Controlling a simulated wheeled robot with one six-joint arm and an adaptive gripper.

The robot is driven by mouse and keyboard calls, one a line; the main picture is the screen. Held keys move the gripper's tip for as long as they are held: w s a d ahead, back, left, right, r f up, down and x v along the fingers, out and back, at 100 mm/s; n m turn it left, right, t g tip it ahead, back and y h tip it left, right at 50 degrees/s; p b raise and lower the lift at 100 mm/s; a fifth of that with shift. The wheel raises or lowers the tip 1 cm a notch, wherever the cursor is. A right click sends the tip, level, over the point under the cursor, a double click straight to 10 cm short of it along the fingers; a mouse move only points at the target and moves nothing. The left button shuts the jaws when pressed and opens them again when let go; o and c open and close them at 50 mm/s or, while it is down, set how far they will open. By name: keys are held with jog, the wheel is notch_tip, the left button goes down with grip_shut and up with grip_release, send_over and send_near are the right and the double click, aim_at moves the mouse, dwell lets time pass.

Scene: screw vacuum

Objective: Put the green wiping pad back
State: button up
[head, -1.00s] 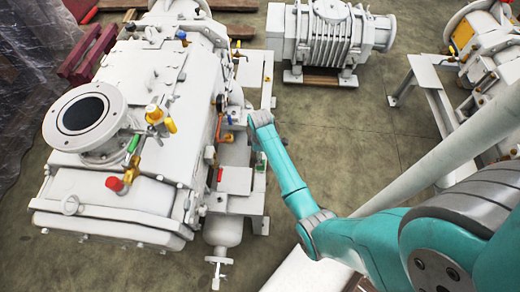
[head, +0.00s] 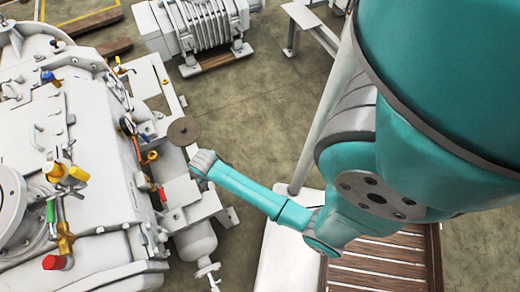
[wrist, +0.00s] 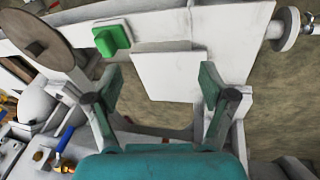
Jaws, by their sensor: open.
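The green wiping pad (wrist: 111,39) shows in the wrist view, on a pale base at the upper left of a white frame. A blank white plate (wrist: 166,75) lies just to its right. My gripper (wrist: 158,84) is open, with its two teal fingers spread and nothing visible between them. The pad is beyond the left fingertip, apart from it as far as I can see. In the head view I cannot make out the pad or my fingers; my forearm runs toward the white frame beside the machine.
A brown disc (wrist: 36,40) stands left of the pad; it also shows in the head view (head: 183,131). The large white vacuum machine (head: 100,170), with coloured valves, fills the left. A ribbed pump (head: 203,25) stands behind. Floor (head: 260,95) between them is open.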

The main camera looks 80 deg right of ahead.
jog(key=s+a+r+m+t, duration=0.1)
jog(key=s+a+r+t, duration=0.3)
jog(key=s, duration=0.3)
jog(key=s+a+r+m+t, duration=0.2)
jog(key=s+a+r, duration=0.2)
jog(key=s+a, duration=0.3)
jog(key=s+a+r+m+t, duration=0.1)
jog(key=s+r, duration=0.3)
jog(key=r, duration=0.4)
jog(key=s+r+m+t, duration=0.1)
jog(key=s+r+t, duration=0.2)
jog(key=r, duration=0.5)
jog(key=s+a+r+t+y, duration=0.1)
jog(key=s+r, duration=0.3)
jog(key=r, duration=0.3)
jog(key=shift+s+a+r+m+t, duration=0.3)
jog(key=shift+s+r+m+t, duration=0.1)
